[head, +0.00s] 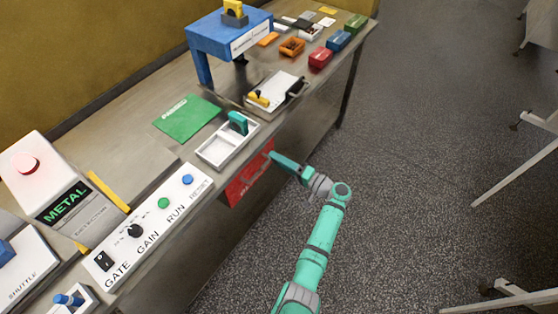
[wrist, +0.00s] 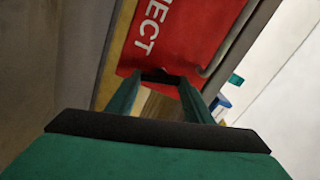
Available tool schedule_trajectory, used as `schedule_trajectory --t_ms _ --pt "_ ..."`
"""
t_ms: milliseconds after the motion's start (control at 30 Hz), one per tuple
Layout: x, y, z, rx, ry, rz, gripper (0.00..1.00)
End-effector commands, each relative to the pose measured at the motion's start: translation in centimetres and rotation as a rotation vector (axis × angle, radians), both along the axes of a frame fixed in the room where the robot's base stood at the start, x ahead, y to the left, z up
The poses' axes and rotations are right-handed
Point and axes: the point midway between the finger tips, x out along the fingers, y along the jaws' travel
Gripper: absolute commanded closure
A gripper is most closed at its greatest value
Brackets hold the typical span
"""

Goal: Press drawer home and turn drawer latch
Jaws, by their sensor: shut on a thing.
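The red drawer (head: 248,182) is set in the front side of the steel bench, below the worktop. Its red front (wrist: 185,40) fills the top of the wrist view, with white letters ending in "JECT". My gripper (head: 273,156) reaches the drawer's upper right part from the aisle side. In the wrist view my gripper's fingers (wrist: 158,84) close on a small dark piece (wrist: 160,76) at the edge of the red front. I cannot tell for certain whether this piece is the latch. A grey curved bar (wrist: 228,42) runs along the red front to the right.
A white two-part tray (head: 226,146) with a teal block stands on the worktop above the drawer. A white control panel (head: 150,222) and a green mat (head: 187,118) are nearby. The floor aisle (head: 420,190) to the right is clear near my arm.

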Motion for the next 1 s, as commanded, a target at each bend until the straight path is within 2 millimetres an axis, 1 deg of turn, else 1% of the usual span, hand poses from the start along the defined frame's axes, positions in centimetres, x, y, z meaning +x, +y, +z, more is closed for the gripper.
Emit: schedule_trajectory --t_ms 200,400,700,1000 --pt "-0.06 0.14 -0.1 0.091 0.125 0.004 0.76" --pt "-0.07 0.15 -0.15 0.147 0.204 0.005 0.76" --pt "-0.08 0.15 -0.19 0.182 0.252 0.005 0.75" --pt "-0.06 0.13 -0.2 0.184 0.255 0.004 0.75"
